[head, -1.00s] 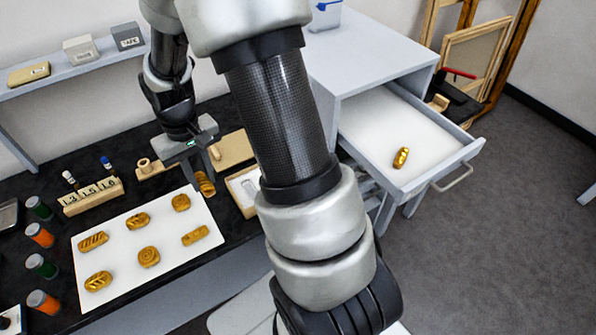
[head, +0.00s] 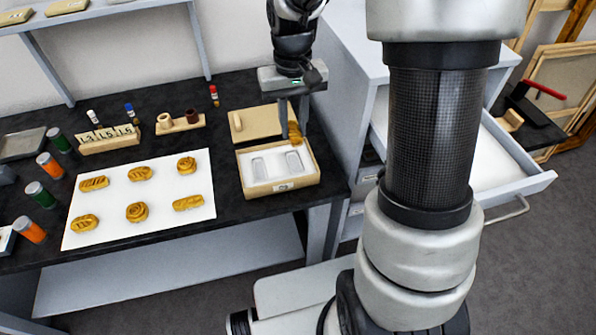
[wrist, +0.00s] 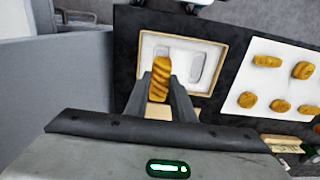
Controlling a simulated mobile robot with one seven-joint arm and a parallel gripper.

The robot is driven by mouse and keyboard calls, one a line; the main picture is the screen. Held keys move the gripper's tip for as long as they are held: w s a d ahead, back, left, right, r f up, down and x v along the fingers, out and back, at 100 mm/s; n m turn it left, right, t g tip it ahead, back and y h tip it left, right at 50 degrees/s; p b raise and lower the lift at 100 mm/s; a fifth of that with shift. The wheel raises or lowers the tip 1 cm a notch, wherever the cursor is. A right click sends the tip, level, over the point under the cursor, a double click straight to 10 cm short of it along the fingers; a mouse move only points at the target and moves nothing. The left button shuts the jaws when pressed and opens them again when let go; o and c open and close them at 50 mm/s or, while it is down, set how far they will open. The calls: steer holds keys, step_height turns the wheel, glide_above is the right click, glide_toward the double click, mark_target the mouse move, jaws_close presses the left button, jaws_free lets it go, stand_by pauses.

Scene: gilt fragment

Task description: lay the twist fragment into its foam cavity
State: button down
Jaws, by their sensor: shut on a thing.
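My gripper (head: 292,132) is shut on the twist fragment (wrist: 161,78), a gold piece with slanting grooves; it also shows in the head view (head: 294,131). The gripper points down and holds the fragment above the back edge of a shallow tan box (head: 283,187). The box holds white foam with two elongated cavities, a left one (head: 258,167) and a right one (head: 294,161), both empty in the head view. In the wrist view the fragment overlaps one cavity, and the other cavity (wrist: 197,67) is clear.
A white sheet (head: 148,222) with several gold fragments lies left of the box. A tan board (head: 250,123) lies behind the box. A number block (head: 108,139) and small holder (head: 180,124) stand further back. A grey cabinet with an open drawer (head: 535,184) is to the right.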

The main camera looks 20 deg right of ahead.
mark_target(295, 164)
step_height(295, 164, down, 10)
steer(key=shift+r+b, duration=0.15)
steer(key=shift+b, duration=0.3)
steer(key=shift+s, duration=0.1)
